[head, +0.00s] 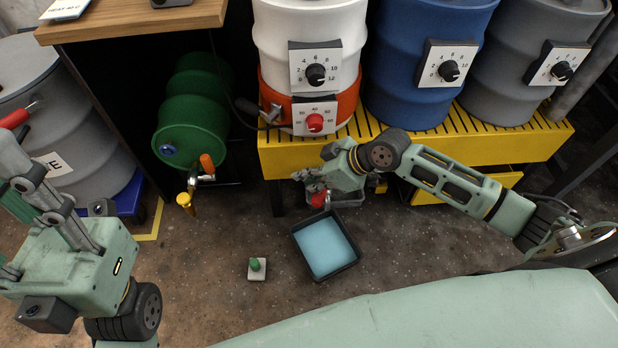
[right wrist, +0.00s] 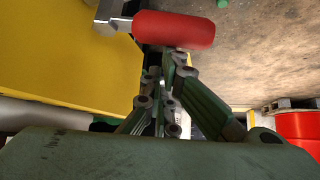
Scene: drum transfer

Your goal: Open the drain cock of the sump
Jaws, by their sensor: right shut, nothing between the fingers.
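The yellow sump (head: 420,155) is a slotted platform under the drums. Its side shows in the right wrist view (right wrist: 80,60). The drain cock's red handle (head: 318,198) shows low in front of the sump, partly behind my right gripper (head: 303,177). In the right wrist view the red handle (right wrist: 173,29) lies sideways on a metal lever, just beyond my right fingertips (right wrist: 160,75). These fingers are shut and empty; I cannot tell whether they touch the handle. My left gripper (head: 25,180) is raised at the left, away from the sump; its jaw state is unclear.
A black tray (head: 350,266) with blue inside lies on the floor below the handle. A small block with a green knob (head: 256,268) sits left of it. White, blue and grey drums stand on the sump.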

